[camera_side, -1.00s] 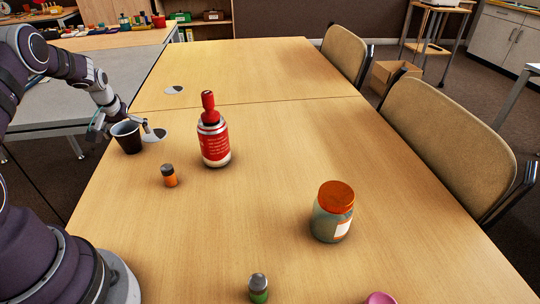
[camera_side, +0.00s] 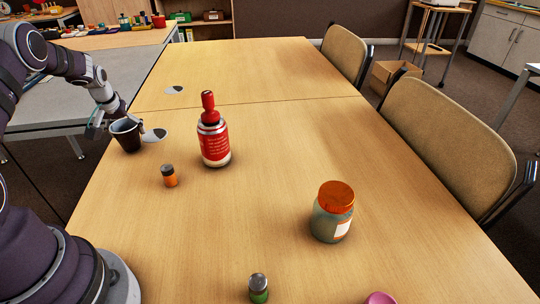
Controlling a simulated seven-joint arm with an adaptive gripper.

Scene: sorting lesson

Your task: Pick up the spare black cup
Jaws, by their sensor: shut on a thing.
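The black cup (camera_side: 127,137) stands upright near the left edge of the wooden table, beside a round grey-and-white disc on the tabletop. My gripper (camera_side: 121,121) is at the cup's rim and shut on it, coming from the upper left. The fingers are small in this view and partly hidden by the cup. The cup appears to be on or very close to the table; I cannot tell whether there is a gap under it.
A red bottle (camera_side: 214,142) stands right of the cup. A small orange jar (camera_side: 169,176) is in front of it. A larger jar with an orange lid (camera_side: 333,212), a green jar (camera_side: 258,289) and a pink object (camera_side: 380,298) are nearer the front. The table's far half is mostly clear.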

